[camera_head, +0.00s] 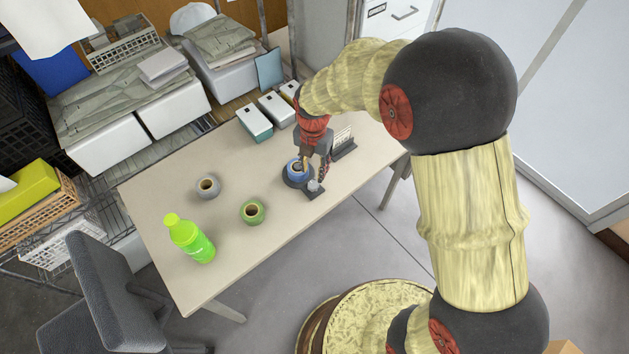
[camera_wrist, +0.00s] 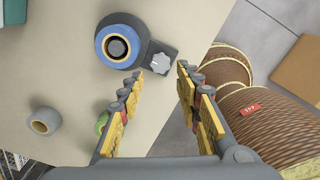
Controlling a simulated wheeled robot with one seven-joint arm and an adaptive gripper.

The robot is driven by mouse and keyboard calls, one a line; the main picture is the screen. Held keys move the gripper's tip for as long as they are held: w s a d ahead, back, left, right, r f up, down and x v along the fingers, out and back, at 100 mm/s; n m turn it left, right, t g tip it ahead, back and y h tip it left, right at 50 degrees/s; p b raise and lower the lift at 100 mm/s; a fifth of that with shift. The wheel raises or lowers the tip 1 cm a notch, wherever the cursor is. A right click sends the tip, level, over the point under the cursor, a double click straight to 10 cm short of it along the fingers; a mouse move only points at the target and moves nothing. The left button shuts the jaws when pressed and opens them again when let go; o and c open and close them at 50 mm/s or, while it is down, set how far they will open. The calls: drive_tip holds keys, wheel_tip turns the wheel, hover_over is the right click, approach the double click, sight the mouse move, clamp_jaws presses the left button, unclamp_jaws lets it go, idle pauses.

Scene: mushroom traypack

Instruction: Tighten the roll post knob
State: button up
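A dark dispenser base (camera_wrist: 135,25) carries a blue-edged roll (camera_wrist: 103,38) around a dark centre post (camera_wrist: 117,47). A light grey, lobed knob (camera_wrist: 160,63) sits on the arm of the base beside the roll. In the head view, the blue roll (camera_head: 293,164) and the grey knob (camera_head: 313,186) are near the table's front edge. My gripper (camera_wrist: 161,72) is open and empty. In the wrist view its two fingertips show on either side of the knob's lower edge, with visible space between; their height above it is hard to tell.
Boxes (camera_head: 254,124) line the back, and a small dark stand (camera_head: 343,148) is right of my gripper. The table's left middle is clear.

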sight(313, 183)
wheel_tip(313, 183, down, 8)
drive_tip(key=b, duration=0.2)
drive_tip(key=shift+r+b, duration=0.2)
drive_tip(key=shift+b, duration=0.15)
drive_tip(key=shift+c, duration=0.4)
drive_tip(key=c, duration=0.8)
